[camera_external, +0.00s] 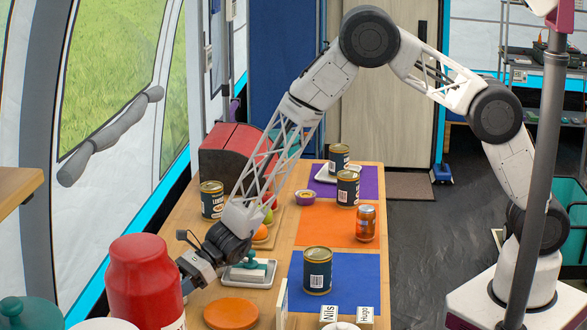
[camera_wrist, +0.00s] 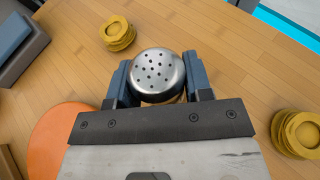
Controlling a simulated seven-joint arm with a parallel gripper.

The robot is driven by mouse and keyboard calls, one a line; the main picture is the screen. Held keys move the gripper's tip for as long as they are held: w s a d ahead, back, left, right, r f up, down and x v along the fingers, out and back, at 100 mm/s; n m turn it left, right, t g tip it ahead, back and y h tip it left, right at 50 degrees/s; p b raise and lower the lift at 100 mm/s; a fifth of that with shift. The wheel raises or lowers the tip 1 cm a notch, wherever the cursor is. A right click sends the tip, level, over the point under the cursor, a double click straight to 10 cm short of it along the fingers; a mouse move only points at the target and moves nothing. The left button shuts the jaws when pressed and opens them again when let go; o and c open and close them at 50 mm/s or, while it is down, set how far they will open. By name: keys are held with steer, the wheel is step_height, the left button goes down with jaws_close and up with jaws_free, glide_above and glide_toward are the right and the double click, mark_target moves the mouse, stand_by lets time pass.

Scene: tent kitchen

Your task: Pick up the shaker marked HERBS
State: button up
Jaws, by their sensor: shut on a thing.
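A shaker (camera_wrist: 157,72) with a round, perforated metal top is between the two fingers of my gripper (camera_wrist: 157,88) in the wrist view. The fingers are shut on its sides. The view is nearly straight down on the top, so its side and any HERBS marking are hidden. I cannot tell whether its base touches the table. In the external view my gripper (camera_external: 188,277) is low at the left edge of the table, behind the red canister. The shaker cannot be made out there.
Stacks of yellow discs (camera_wrist: 117,32) (camera_wrist: 298,133) stand near the shaker. An orange disc (camera_external: 231,314) lies to the right of my gripper. A large red canister (camera_external: 145,283) stands in front. A white dish (camera_external: 263,278) and a can (camera_external: 317,271) on a blue mat are farther right.

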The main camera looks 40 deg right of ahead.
steer(key=shift+r, duration=1.45)
steer(key=shift+s+d+r, duration=0.15)
steer(key=shift+d+r, duration=0.05)
steer(key=shift+d, duration=0.05)
steer(key=s+d+r, duration=0.1)
steer(key=s+d, duration=0.8)
steer(key=d, duration=0.3)
steer(key=shift+d+r, duration=0.2)
steer(key=shift+s, duration=0.15)
